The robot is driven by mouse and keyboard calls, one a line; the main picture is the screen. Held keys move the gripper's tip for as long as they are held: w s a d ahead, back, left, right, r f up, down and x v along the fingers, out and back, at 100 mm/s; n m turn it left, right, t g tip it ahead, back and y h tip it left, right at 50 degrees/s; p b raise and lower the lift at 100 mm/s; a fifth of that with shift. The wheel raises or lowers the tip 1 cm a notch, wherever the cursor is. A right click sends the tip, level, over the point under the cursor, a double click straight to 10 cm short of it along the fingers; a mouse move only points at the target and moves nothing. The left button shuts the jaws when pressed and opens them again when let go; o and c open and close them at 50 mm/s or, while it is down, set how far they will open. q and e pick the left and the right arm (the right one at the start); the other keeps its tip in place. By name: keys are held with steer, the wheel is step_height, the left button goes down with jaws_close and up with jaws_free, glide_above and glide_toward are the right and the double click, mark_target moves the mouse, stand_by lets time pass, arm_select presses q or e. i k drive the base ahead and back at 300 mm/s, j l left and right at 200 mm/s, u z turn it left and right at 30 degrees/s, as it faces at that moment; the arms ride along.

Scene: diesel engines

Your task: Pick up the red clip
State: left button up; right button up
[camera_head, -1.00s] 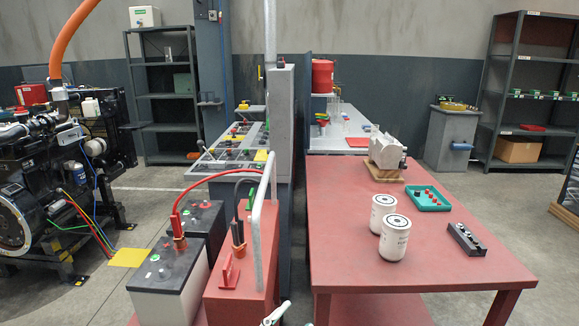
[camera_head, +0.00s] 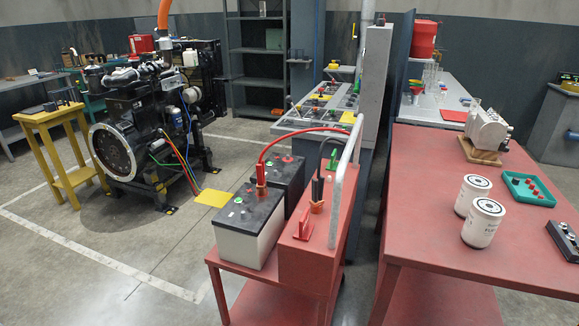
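A second red piece (camera_head: 303,223), like a small clip or handle, stands on top of the red box (camera_head: 315,255) beside the battery. I cannot tell for sure which is the task's clip. A dark clip (camera_head: 317,192) with an orange-red base stands behind it on the same box. Neither of my grippers shows in the head view.
The battery and box sit on a red cart (camera_head: 245,270) with a grey rail (camera_head: 342,190). A red table (camera_head: 420,200) with two white filters (camera_head: 483,222) stands at right. An engine (camera_head: 150,125) and yellow stool (camera_head: 62,150) are at left.

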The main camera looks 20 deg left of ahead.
mark_target(262, 187)
steer(key=i+l+u, duration=0.2)
steer(key=i, duration=0.3)
steer(key=i+l+u, duration=0.1)
steer(key=i+u, duration=0.15)
steer(key=i, duration=0.25)
